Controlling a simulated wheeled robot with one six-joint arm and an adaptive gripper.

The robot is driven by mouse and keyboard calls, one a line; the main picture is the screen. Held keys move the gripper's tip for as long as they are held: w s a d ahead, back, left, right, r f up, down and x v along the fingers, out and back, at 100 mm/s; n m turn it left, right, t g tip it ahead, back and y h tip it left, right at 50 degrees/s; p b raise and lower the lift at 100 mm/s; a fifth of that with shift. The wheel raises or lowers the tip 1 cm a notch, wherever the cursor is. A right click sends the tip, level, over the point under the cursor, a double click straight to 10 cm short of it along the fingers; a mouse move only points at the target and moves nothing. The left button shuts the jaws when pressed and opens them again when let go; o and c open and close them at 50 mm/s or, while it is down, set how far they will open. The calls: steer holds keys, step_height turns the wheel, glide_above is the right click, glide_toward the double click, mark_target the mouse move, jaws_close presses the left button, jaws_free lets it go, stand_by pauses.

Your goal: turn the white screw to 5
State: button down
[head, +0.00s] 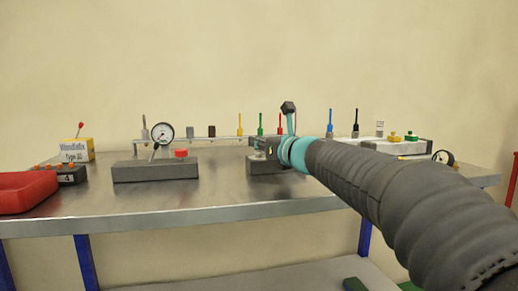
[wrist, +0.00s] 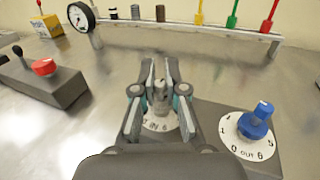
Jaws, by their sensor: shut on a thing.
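The white screw (wrist: 160,93) stands upright on a white dial (wrist: 158,122) marked "IN" in the wrist view. The dial is fixed on a grey block (wrist: 230,155). My gripper (wrist: 160,80) has its two fingers on either side of the screw and is shut on it. The "6" of the dial shows below the screw; the fingers hide most other marks, and I cannot tell which number the screw points to. In the head view my gripper (head: 265,146) is over the grey block (head: 275,182), and the screw is hidden.
A blue screw (wrist: 256,122) on an "OUT" dial is close to the right of my gripper. Another block with a red knob (wrist: 44,66) stands to the left. A rail (wrist: 190,27) with coloured tools runs behind. A red tray (head: 25,190) is at far left.

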steer(key=shift+m+t+h+b, duration=0.95)
steer(key=shift+m+h, duration=0.35)
steer(key=shift+h, duration=0.4)
steer(key=shift+m+t+h+b, duration=0.55)
steer(key=shift+m+h, duration=0.45)
steer(key=shift+h, duration=0.5)
